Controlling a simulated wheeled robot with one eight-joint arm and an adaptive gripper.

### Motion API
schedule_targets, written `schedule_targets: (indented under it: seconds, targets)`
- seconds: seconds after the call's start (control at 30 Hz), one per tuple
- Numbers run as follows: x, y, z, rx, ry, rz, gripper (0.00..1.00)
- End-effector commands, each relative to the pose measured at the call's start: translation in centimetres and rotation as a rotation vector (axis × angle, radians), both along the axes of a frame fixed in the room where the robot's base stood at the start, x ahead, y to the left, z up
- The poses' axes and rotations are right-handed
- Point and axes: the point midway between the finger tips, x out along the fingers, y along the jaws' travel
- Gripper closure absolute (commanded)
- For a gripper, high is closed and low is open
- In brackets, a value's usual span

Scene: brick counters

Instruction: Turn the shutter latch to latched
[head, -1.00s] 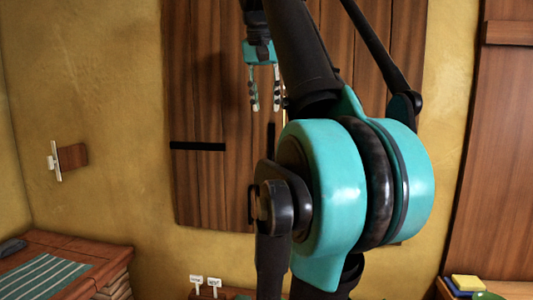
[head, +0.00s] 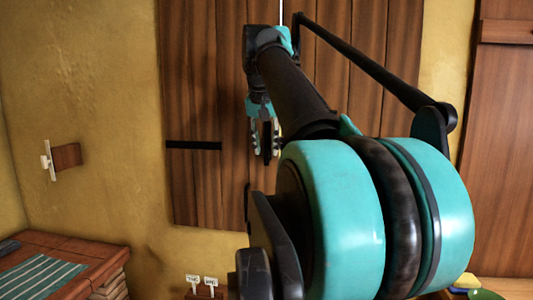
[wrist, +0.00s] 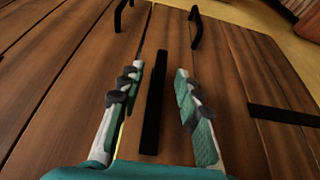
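The wooden shutter (head: 215,190) on the wall has vertical planks. Its latch, a long black bar (wrist: 153,100), stands upright along the plank seam. In the head view my gripper (head: 265,150) hangs in front of the latch and partly hides it. In the wrist view my gripper (wrist: 160,70) is open, with one finger on each side of the bar. A gap shows between the bar and each finger. A horizontal black strip (head: 194,145) lies on the shutter to the left; it shows at the right of the wrist view (wrist: 285,115).
Two black handles (wrist: 122,14) (wrist: 196,27) stick out from the shutter beyond my fingertips. A small wall fixture (head: 64,157) is at the left. A brick counter (head: 95,250) with a striped cloth (head: 40,278) stands at lower left. My arm hides much of the right side.

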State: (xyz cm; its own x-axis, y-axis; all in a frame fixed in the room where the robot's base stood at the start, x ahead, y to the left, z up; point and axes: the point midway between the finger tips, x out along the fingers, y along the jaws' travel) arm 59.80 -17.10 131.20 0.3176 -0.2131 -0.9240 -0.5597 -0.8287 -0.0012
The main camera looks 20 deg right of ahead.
Motion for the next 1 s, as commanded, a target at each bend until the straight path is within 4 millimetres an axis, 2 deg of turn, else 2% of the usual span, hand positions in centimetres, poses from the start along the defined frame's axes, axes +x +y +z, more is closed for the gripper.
schedule_targets:
  seconds: [0.2, 0.57, 0.83, 1.0]
  targets:
    - [0.7, -0.5, -2.0, 0.0, 0.0, -0.001, 0.66]
    - [0.8, -0.6, -2.4, 0.0, 0.0, 0.0, 0.66]
    - [0.8, -0.6, -2.4, 0.0, 0.0, 0.0, 0.99]
    - [0.8, -0.6, -2.4, 0.0, 0.0, 0.0, 1.0]
